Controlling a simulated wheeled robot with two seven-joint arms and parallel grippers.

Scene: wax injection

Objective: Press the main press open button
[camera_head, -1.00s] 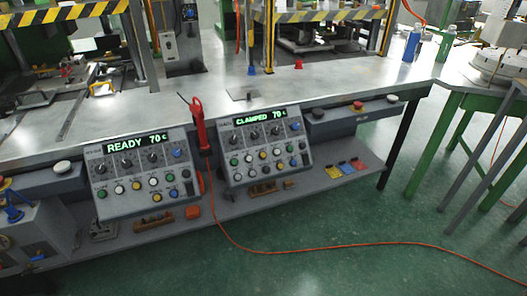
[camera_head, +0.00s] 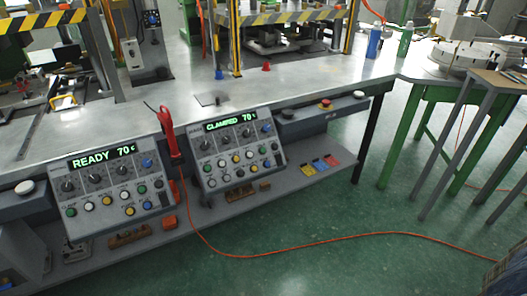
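Two grey control panels are fixed to the front of the metal bench. The left panel (camera_head: 112,187) has a green display (camera_head: 101,156) reading READY 70 C. The right panel (camera_head: 236,154) has a display (camera_head: 230,121) reading CLAMPED 70 C. Both carry dark knobs and rows of green, white, yellow and blue buttons. The button labels are too small to read, so I cannot tell which one is the main press open button. Neither of my grippers shows in the picture.
A red handheld tool (camera_head: 168,130) hangs between the panels; its orange cord (camera_head: 335,237) runs across the green floor. A red button (camera_head: 325,104) sits on the bench's right front. A green-framed table (camera_head: 430,92) stands right. A dark blue thing (camera_head: 511,276) shows bottom right.

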